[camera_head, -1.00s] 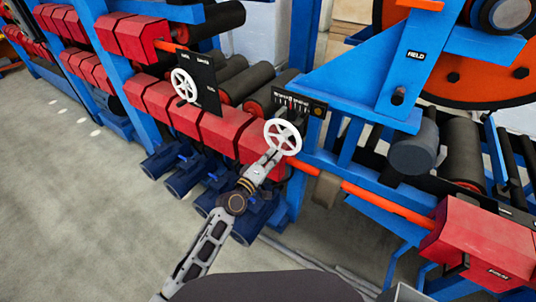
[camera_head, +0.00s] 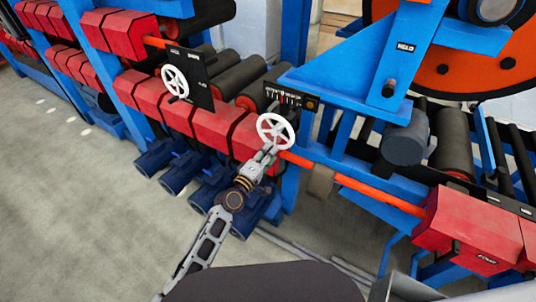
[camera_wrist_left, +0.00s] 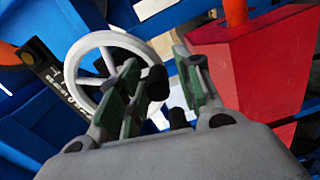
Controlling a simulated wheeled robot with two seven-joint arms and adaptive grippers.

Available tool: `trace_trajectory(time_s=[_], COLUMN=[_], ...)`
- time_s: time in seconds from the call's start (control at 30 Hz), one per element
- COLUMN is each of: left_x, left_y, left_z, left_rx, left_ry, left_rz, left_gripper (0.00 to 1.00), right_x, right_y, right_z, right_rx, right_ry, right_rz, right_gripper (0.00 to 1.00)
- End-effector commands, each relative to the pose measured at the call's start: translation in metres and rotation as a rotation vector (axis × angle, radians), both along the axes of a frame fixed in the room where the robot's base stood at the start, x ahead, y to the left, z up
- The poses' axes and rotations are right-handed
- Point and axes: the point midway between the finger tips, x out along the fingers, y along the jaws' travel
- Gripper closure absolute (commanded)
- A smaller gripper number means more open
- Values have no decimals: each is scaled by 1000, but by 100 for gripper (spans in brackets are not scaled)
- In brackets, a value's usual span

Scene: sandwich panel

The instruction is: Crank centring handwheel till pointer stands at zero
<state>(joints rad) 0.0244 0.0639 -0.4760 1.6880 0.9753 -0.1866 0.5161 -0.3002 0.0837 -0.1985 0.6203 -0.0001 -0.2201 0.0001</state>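The white spoked handwheel (camera_head: 275,131) stands in front of the red roller housings, below a small black scale (camera_head: 285,97) with light and red marks. The pointer's reading is too small to tell. My left gripper (camera_head: 268,150) is at the wheel's lower rim. In the left wrist view, the wheel (camera_wrist_left: 76,55) is just beyond the left finger, and my left gripper (camera_wrist_left: 160,88) has its green-padded fingers apart. A dark knob (camera_wrist_left: 157,82) shows between them; whether they touch it is unclear. Part of the scale (camera_wrist_left: 62,88) shows at left. My right gripper is not in view.
A second white handwheel (camera_head: 175,82) on a black panel (camera_head: 195,75) stands to the left. Blue motors (camera_head: 205,185) hang below the red housings. An orange shaft (camera_head: 350,182) runs right to a red box (camera_head: 470,230). The floor (camera_head: 70,200) at left is clear.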

Motion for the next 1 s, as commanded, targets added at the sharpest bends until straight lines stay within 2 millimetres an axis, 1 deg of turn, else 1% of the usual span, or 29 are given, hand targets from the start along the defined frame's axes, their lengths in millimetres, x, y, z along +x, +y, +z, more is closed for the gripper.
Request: trace_trajectory(time_s=[0.3,0.57,0.77,1.0], left_x=[1,-5,-17,-38], left_y=[0,5,14,29], left_z=[2,2,1,1], left_rx=[-1,-1,0,-1], left_ry=[-3,-3,-3,-2], left_rz=[2,2,2,2], left_gripper=[58,58,58,58], right_x=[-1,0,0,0], right_y=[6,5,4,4], right_z=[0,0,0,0], right_rx=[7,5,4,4], right_ry=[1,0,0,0], right_rz=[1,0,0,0], right_gripper=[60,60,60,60])
